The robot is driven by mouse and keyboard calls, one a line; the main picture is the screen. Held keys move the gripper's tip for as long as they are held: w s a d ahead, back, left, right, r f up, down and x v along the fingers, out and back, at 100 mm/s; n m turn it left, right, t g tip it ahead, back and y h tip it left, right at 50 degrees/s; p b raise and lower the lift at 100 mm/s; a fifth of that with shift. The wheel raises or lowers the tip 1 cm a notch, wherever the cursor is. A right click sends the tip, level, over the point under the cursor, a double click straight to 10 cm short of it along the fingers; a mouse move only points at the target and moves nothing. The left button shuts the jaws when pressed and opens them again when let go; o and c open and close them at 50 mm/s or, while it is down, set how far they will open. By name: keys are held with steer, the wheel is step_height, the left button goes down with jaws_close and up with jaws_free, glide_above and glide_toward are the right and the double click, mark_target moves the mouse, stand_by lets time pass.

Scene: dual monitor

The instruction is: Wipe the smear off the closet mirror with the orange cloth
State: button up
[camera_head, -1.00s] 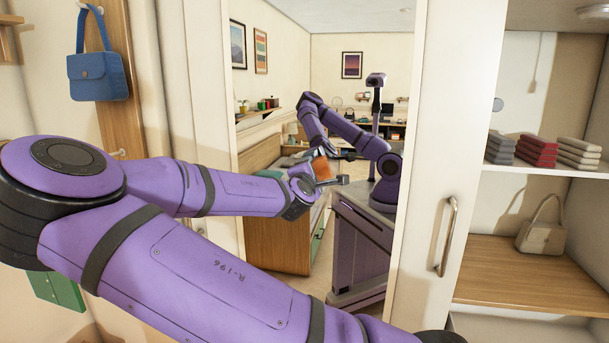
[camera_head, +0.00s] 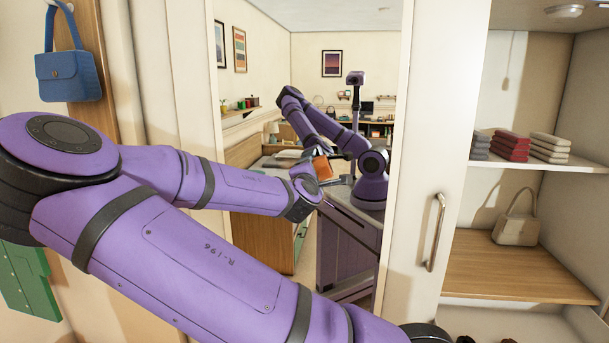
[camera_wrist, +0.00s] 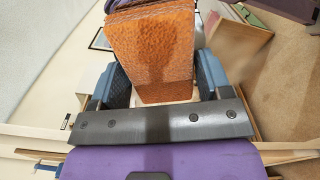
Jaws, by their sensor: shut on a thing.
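The closet mirror (camera_head: 235,60) is the tall panel in a white sliding door, and it reflects the room and my own body. The orange cloth (camera_head: 322,168) is at the end of my arm in front of the mirror. In the wrist view the cloth (camera_wrist: 155,50) is a thick, textured orange block between the blue finger pads of my gripper (camera_wrist: 163,82), which is shut on it. In the head view my gripper (camera_head: 335,181) is small and partly overlaps its reflection.
A door handle (camera_head: 434,232) sticks out right of the mirror. Open shelves with folded clothes (camera_head: 512,145) and a beige handbag (camera_head: 516,222) are further right. A blue bag (camera_head: 67,76) hangs on the left. My arm crosses the lower view.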

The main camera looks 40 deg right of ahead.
steer(key=shift+s+d, duration=0.5)
steer(key=shift+s, duration=0.25)
steer(key=shift+v, duration=1.55)
